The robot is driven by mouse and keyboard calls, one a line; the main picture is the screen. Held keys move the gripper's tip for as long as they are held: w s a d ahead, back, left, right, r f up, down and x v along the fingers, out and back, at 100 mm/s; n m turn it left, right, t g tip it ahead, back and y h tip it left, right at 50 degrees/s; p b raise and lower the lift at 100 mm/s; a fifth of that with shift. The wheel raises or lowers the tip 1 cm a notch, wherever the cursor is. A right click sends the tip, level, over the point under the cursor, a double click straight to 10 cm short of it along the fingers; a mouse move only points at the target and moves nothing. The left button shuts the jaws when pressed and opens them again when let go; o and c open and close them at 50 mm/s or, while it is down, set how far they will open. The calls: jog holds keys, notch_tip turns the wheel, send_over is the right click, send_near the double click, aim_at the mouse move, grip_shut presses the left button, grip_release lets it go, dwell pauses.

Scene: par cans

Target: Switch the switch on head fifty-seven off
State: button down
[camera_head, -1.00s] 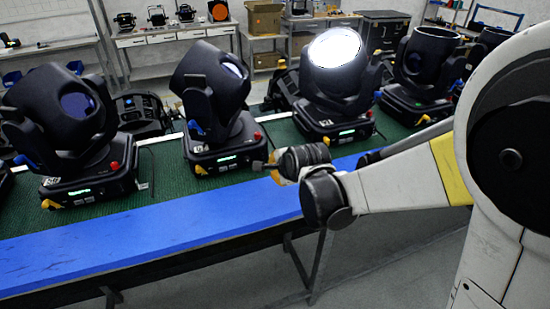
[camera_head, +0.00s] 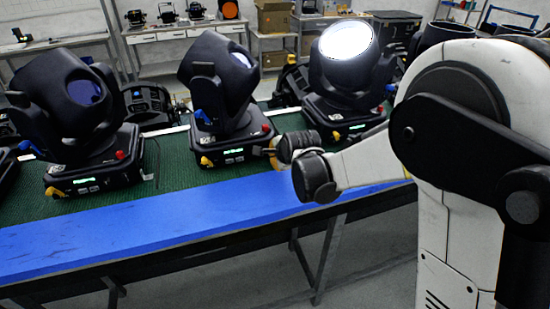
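Several black moving heads stand in a row on a green mat. No head number is readable, so I cannot tell which is fifty-seven. The left head (camera_head: 65,100) is dark, with a red knob (camera_head: 120,155) on its base. The middle head (camera_head: 218,80) is dark, with a red knob (camera_head: 266,128) and a yellow plug (camera_head: 206,161). The right head (camera_head: 345,75) has a bright lit lens. My gripper (camera_head: 270,152) is in front of the right side of the middle head's base, seen small and from behind. Whether its fingers are open or touching anything is unclear.
A blue strip (camera_head: 150,222) runs along the table's front edge below the heads. My arm hides part of the right side. Shelves and workbenches (camera_head: 180,33) stand at the back.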

jog(key=shift+w+f+t+b, duration=0.2)
jog(key=shift+f+t+b, duration=0.1)
jog(key=shift+f+b, duration=0.15)
jog(key=shift+w+r, duration=0.1)
jog(key=shift+r, duration=0.2)
jog(key=shift+r+p, duration=0.7)
jog(key=shift+r, duration=0.1)
